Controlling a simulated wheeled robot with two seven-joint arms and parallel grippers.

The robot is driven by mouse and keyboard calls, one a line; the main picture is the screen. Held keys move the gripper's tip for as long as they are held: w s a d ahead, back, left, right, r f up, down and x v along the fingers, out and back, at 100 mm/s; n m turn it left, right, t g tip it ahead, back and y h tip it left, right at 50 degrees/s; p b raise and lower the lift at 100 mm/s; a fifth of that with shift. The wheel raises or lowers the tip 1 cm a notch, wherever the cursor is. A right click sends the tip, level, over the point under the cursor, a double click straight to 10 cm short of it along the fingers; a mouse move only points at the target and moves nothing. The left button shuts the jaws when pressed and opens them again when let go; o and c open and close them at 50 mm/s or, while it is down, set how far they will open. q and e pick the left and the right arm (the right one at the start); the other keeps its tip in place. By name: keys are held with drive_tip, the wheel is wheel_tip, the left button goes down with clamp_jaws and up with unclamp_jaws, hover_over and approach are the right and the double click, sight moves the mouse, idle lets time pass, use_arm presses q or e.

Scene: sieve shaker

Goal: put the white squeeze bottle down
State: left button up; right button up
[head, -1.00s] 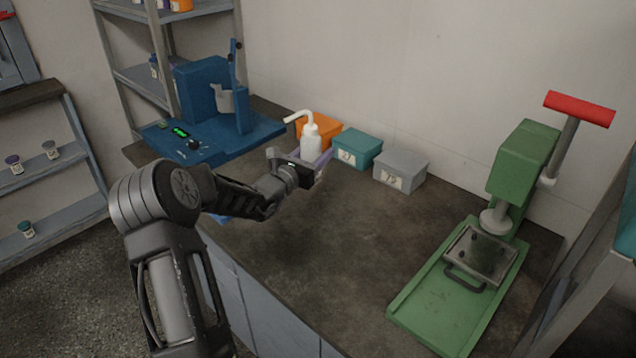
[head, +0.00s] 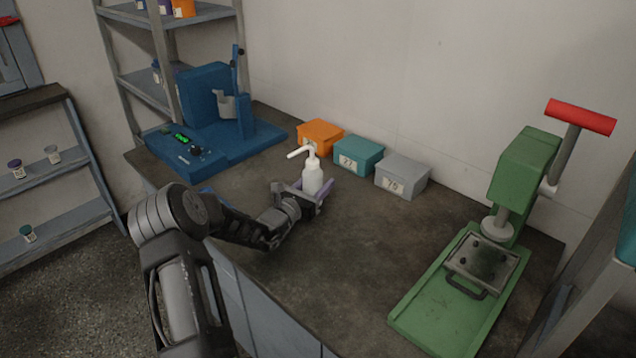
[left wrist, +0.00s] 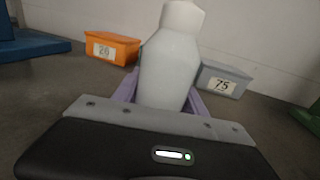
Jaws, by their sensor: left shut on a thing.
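The white squeeze bottle (head: 312,179) is upright with its bent spout pointing left in the head view. My left gripper (head: 318,194), with purple fingers, is shut on it low on the body, over the left part of the dark bench top (head: 360,260). In the left wrist view the bottle (left wrist: 168,70) stands between the purple fingers, its top cut off by the frame edge. Whether its base touches the bench is hidden by the gripper. My right gripper is not in view.
Orange (head: 320,136), teal (head: 358,154) and grey (head: 402,175) boxes stand along the wall behind the bottle. A blue machine (head: 215,115) is at the back left, a green press (head: 470,270) at the right. The bench middle is clear.

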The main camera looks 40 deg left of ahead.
use_arm(q)
drive_tip(key=shift+r, duration=0.1)
drive_tip(key=o, duration=0.7)
drive_tip(key=shift+o, duration=0.2)
drive_tip(key=shift+s, duration=0.15)
drive_tip(key=s, duration=0.4)
drive_tip(key=s+d, duration=0.1)
drive_tip(key=s, duration=0.6)
drive_tip(key=shift+s+d+b, duration=0.2)
drive_tip(key=shift+s+b, duration=0.15)
drive_tip(key=shift+b, duration=0.05)
drive_tip(key=shift+o, duration=0.4)
